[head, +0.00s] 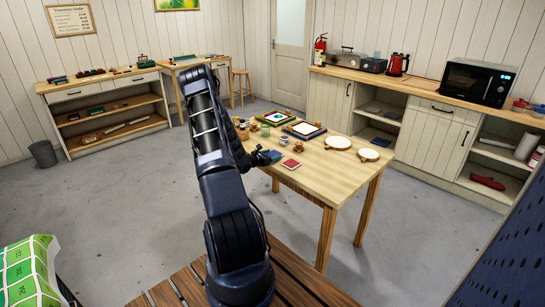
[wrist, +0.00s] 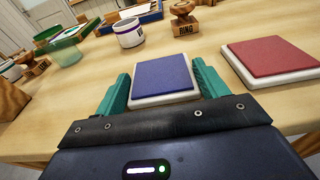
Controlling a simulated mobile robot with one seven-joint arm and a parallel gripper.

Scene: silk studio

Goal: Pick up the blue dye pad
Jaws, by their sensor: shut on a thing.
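The blue dye pad (wrist: 162,77) is a flat blue square on a white base. It sits between the two green fingers of my gripper (wrist: 163,90) in the wrist view. My gripper is shut on it, one finger against each side. In the head view my gripper (head: 268,157) is at the near left edge of the wooden table (head: 330,177). The blue pad (head: 276,155) shows there as a small patch at the fingertips. I cannot tell whether the pad's base is clear of the table top.
A red dye pad (wrist: 272,58) lies just right of my gripper. A white cup (wrist: 129,33), a wooden stamp (wrist: 183,15) and a green container (wrist: 62,45) stand beyond. The table's front right is clear.

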